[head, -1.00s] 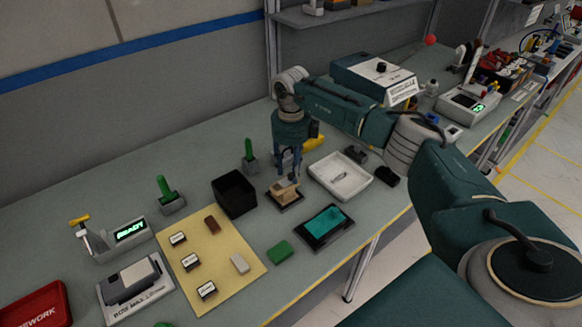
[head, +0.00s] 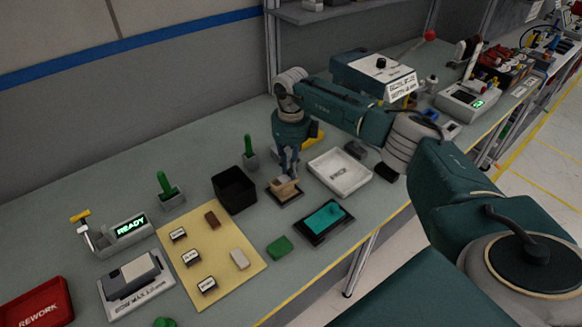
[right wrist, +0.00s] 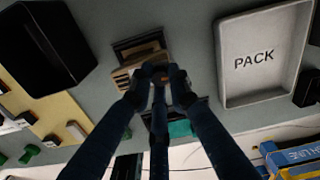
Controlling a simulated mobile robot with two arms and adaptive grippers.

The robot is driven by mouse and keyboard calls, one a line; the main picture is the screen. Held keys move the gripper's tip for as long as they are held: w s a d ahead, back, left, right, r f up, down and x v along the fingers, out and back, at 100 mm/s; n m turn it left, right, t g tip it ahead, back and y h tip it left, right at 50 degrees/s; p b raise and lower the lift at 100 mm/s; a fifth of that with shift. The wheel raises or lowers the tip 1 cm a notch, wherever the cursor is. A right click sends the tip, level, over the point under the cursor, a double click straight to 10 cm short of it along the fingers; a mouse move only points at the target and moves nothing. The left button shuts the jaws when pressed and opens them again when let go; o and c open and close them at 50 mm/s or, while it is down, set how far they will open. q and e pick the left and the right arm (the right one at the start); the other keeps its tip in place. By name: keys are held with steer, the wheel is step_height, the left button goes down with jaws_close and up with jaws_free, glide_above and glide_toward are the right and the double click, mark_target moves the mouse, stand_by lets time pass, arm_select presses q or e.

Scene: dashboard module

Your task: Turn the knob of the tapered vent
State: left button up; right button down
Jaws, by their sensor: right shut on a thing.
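The vent (head: 280,187) is a small tan block on a dark base plate (head: 292,202) near the middle of the bench. In the right wrist view the vent (right wrist: 124,74) shows slats on its left side. My right gripper (head: 289,173) reaches down onto the vent from above. In the right wrist view its fingertips (right wrist: 161,73) are closed together at the vent's near side, shut on its knob. The knob itself is hidden between the fingers, so its angle cannot be told. My left gripper is not in view.
A white PACK tray (head: 363,184) stands close on the right and a black bin (head: 234,202) on the left. A dark tablet with a teal screen (head: 345,231) lies in front. A green block (head: 279,248) and a yellow mat (head: 225,275) lie nearer the left.

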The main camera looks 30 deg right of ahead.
steer(key=shift+m, duration=0.5)
steer(key=m, duration=0.2)
steer(key=shift+m+b, duration=0.3)
steer(key=shift+b, duration=0.05)
steer(key=m, duration=0.4)
steer(key=shift+m, duration=0.3)
steer(key=m, duration=0.4)
steer(key=shift+m, duration=0.3)
steer(key=shift+m+p, duration=0.3)
steer(key=shift+m, duration=1.9)
steer(key=c, duration=1.6)
jaws_free()
